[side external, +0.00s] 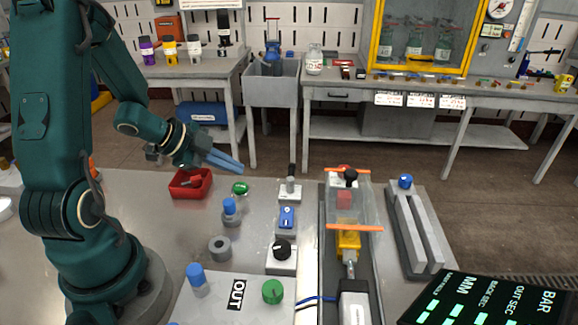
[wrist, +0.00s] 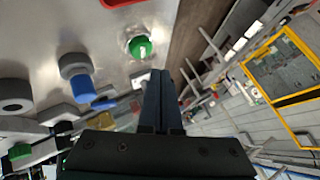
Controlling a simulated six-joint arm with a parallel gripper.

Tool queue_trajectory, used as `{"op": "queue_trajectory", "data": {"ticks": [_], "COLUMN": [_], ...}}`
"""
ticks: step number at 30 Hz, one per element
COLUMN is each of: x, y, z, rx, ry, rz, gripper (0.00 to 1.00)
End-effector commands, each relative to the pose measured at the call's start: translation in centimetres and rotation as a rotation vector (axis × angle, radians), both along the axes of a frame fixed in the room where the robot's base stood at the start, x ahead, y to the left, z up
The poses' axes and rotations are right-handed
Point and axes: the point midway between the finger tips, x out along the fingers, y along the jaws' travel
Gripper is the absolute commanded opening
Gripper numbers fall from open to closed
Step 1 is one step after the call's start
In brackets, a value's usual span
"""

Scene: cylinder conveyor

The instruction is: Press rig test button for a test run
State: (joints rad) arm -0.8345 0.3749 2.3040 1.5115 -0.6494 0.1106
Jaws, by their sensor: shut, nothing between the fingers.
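A round green button (side external: 240,188) sits in a pale collar on the grey table, right of the red tray. It also shows in the wrist view (wrist: 140,47), just ahead and slightly left of my fingertips. My gripper (side external: 239,168) is shut and empty, its blue fingers tilted down to the right. The fingertips appear above the green button and apart from it. The fingers also show in the wrist view (wrist: 160,76). A second green knob (side external: 273,291) stands on the plate marked OUT. No label shows which one is the rig test button.
A red tray (side external: 190,184) lies left of the button. A blue-topped cylinder (side external: 230,208) and a grey ring (side external: 220,249) stand in front. A switch (side external: 289,190), a blue block (side external: 287,218), a black knob (side external: 282,249) and a covered rig (side external: 354,205) are to the right.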

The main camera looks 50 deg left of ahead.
Motion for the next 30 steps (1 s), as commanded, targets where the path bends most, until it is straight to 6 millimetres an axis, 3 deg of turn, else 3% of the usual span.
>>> {"op": "queue_trajectory", "data": {"ticks": [7,30], "x": [-0.04,-0.01], "y": [-0.01,0.02], "z": [-1.36,-1.44], "rx": [0.0,0.003], "ry": [0.001,-0.001], "rz": [0.001,-0.001], "gripper": [0.0,0.0]}}
